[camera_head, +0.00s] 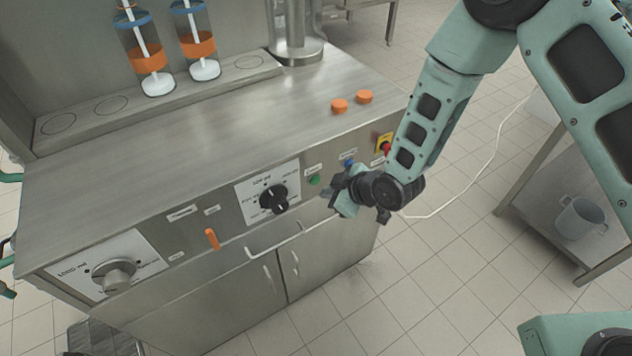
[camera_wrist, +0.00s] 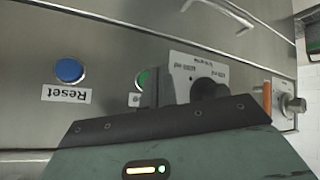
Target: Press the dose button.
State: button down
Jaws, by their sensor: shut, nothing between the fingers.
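A round green button (camera_head: 314,180) sits on the front panel of the steel machine, between the black dial and the blue button. In the wrist view the green button (camera_wrist: 142,78) is partly covered by my fingers, and its label is mostly hidden. My gripper (camera_head: 336,192) is shut and empty, in front of the panel just right of and below the green button. In the wrist view my gripper (camera_wrist: 172,88) overlaps the button's right side. I see no clear contact with it. The blue button (camera_head: 349,164) carries a "Reset" label in the wrist view (camera_wrist: 69,70).
A red stop button (camera_head: 387,147) on a yellow plate is to the right. A black dial (camera_head: 274,198), an orange lever (camera_head: 212,239) and a grey knob (camera_head: 115,274) are to the left. A bar handle (camera_head: 272,245) juts out below. Two orange caps (camera_head: 340,106) lie on the worktop.

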jog(key=shift+s+d, duration=0.7)
jog(key=shift+s, duration=0.3)
jog(key=shift+s+d, duration=0.65)
jog(key=shift+s, duration=0.3)
jog(key=s+d+r+m+g+h, duration=0.1)
jog(key=s+r+h, duration=0.15)
jog(key=r, duration=0.45)
jog(key=s+d+r+m+g+h, duration=0.1)
jog(key=s+r+m, duration=0.15)
jog(key=r, duration=0.35)
jog(key=s+d+r+m+g+h, duration=0.1)
jog(key=s+d+r+g, duration=0.1)
jog(key=s+d+r, duration=0.2)
jog(key=s+d+r+m+g+h, duration=0.1)
jog(key=s+d+r, duration=0.3)
jog(key=s+r, duration=0.4)
jog(key=s+m+h, duration=0.1)
jog(key=s, duration=0.4)
jog(key=shift+g, duration=0.4)
jog(key=shift+w, duration=0.1)
dwell(2.5)
